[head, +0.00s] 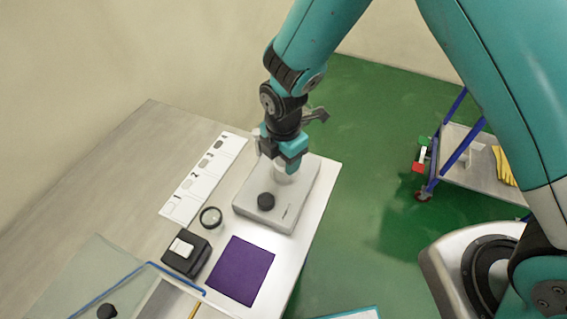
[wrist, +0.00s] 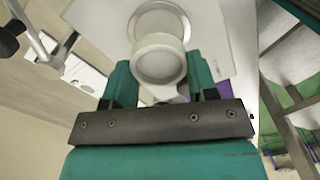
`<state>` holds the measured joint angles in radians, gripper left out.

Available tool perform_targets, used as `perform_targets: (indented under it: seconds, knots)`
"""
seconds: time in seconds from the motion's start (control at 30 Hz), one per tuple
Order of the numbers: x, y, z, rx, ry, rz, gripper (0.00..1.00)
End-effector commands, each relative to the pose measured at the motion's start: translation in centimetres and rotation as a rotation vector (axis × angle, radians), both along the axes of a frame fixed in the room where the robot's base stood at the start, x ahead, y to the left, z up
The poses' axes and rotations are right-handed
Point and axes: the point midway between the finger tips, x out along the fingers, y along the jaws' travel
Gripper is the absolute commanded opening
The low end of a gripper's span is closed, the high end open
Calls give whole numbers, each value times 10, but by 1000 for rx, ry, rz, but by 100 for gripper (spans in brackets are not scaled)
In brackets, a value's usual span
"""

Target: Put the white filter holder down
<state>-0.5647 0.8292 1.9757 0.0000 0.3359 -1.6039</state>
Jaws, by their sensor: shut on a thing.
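The white filter holder (wrist: 158,62) is a round, cup-like piece between the teal fingers of my gripper (wrist: 160,80) in the wrist view. In the head view my gripper (head: 288,163) is shut on it, over the back part of a pale grey device, and a little of the holder (head: 284,176) shows below the fingers. Another white round part (wrist: 163,14) shows just beyond the holder in the wrist view. I cannot tell whether the holder touches the device (head: 249,205).
A white numbered strip (head: 205,174), a dark ring (head: 210,217), a black box (head: 178,262) and a purple mat (head: 241,271) lie on the table. A clear panel (head: 95,268) stands front left. A cart (head: 466,160) is at right.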

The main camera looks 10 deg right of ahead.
Motion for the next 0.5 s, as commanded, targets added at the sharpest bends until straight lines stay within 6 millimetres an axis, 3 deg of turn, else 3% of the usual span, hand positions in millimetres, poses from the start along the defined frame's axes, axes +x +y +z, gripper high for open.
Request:
perform_targets:
  seconds: [0.27, 0.5]
  knots:
    - [-1, -1, -35, -2, 3, 0, 30]
    - [0, 0, -38, 0, 0, 0, 30]
